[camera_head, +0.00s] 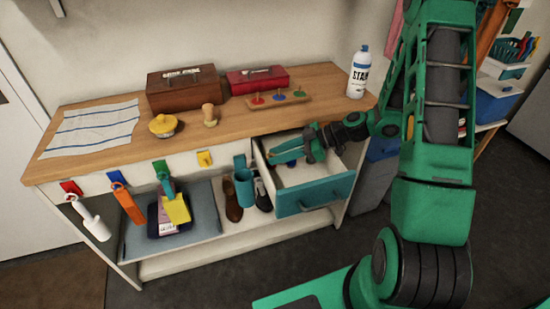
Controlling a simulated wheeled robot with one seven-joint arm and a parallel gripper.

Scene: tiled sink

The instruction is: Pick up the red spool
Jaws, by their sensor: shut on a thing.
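My gripper (276,157) reaches into the open drawer (318,191) from the right, low over its left side. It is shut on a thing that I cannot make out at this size. A small blue thing (291,163) shows in the drawer just below the fingers. A wooden board on the counter carries a small red piece (257,100), a blue one (280,96) and a green one (299,93).
The wooden counter (215,134) holds a brown box (185,92), a red box (258,80), a yellow-topped item (163,125), a wooden knob-like item (209,116), a striped cloth (92,128) and a white bottle (358,73).

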